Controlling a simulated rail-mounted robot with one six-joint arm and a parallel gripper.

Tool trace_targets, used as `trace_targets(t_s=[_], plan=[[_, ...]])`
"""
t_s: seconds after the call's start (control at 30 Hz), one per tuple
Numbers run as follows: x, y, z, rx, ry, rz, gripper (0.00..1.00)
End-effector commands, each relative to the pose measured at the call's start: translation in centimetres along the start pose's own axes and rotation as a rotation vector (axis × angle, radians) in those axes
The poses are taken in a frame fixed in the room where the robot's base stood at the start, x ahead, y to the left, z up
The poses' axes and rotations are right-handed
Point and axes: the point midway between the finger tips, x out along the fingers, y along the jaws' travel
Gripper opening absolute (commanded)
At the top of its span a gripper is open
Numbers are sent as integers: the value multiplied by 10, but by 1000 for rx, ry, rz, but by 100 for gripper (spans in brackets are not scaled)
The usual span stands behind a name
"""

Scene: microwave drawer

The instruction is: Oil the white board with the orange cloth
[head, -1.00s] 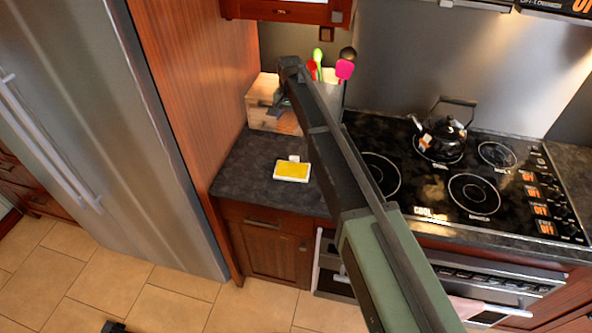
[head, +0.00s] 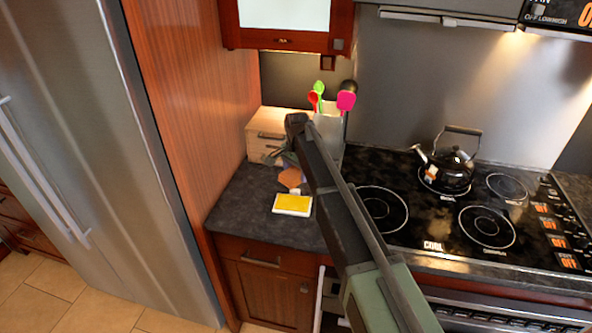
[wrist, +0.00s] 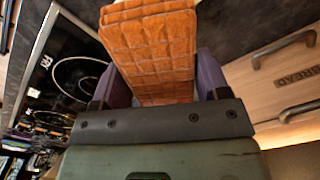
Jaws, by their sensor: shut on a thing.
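The white board (head: 278,211) lies on the dark counter left of the stove, with a yellow patch covering most of its top. The orange cloth (head: 290,178) is just behind the board in the head view, and I cannot tell whether it touches the counter. In the wrist view the cloth (wrist: 150,45) is a thick, quilted orange block between the purple fingers. My gripper (head: 284,160) is shut on the cloth; my arm partly hides it in the head view. The board does not show in the wrist view.
A wooden bread box (head: 262,135) stands at the back of the counter, beside a utensil holder (head: 330,132) with colored spoons. A black kettle (head: 447,170) sits on the stove (head: 430,200) at right. A tall wood panel (head: 195,120) and fridge bound the left.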

Motion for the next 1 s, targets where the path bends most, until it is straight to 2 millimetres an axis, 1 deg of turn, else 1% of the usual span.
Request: trace_targets(t_s=[0.03, 0.1, 0.2, 0.3, 0.4, 0.5, 0.67, 0.77, 0.87, 1.0], plan=[[13, 6, 4, 106, 0, 0, 50], [19, 11, 8, 301, 0, 0, 50], [18, 16, 12, 586, 0, 0, 50], [16, 17, 12, 806, 0, 0, 50], [16, 17, 12, 928, 0, 0, 50], [16, 17, 12, 969, 0, 0, 50], [16, 16, 12, 970, 0, 0, 50], [20, 16, 12, 969, 0, 0, 50], [29, 17, 12, 969, 0, 0, 50], [48, 16, 12, 969, 0, 0, 50]])
